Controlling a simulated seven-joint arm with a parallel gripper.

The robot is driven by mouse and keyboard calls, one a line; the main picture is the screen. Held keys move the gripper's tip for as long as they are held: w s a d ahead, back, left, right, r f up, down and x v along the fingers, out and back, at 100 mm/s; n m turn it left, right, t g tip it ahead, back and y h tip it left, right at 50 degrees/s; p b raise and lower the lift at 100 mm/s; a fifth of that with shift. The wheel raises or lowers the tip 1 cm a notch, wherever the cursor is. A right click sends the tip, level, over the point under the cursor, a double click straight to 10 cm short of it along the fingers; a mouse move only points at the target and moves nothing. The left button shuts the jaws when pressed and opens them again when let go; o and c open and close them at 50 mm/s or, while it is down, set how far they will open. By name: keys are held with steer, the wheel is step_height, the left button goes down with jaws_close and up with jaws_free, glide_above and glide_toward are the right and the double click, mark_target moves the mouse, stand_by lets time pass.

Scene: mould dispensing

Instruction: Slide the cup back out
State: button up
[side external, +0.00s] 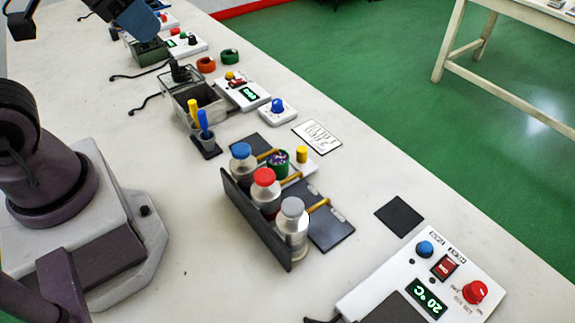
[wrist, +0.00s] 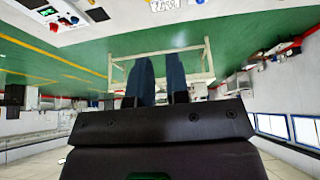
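In the side view, a small dark green round cup (side external: 278,163) with purple speckled contents stands among the yellow spouts, just behind the bottle rack (side external: 255,222). It stands at the spouts of the blue-capped bottle (side external: 243,165) and red-capped bottle (side external: 264,192); a grey-capped bottle (side external: 292,222) is nearest. My gripper (wrist: 160,60) shows in the wrist view with two dark blue fingers apart and nothing between them. The cup cannot be made out in the wrist view. Dark blue parts of my arm show at the side view's top left, well away from the cup.
A white panel with a 20 °C display (side external: 428,298) stands at the front right. A blue-knob box (side external: 277,111), clear bin (side external: 195,102) and pen holder (side external: 206,153) stand behind the rack. A black pad (side external: 399,215) lies right of it, with bare table around.

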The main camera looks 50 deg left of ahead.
steer(key=o, duration=0.5)
steer(key=shift+w+d+f+g, duration=0.1)
steer(key=shift+w+f+g, duration=0.2)
steer(key=shift+f, duration=0.2)
steer(key=shift+w+d+f+g, duration=0.1)
steer(key=shift+w+f+g, duration=0.15)
steer(key=shift+f, duration=0.25)
steer(key=shift+o, duration=0.2)
steer(key=n+g, duration=0.2)
steer(key=g, duration=0.3)
glide_toward(302, 149)
steer(key=shift+n+t, duration=0.25)
steer(key=shift+n, duration=0.05)
step_height(302, 149, down, 10)
steer(key=shift+s+f, duration=0.1)
steer(key=shift+s, duration=0.05)
jaws_close()
steer(key=a, duration=1.1)
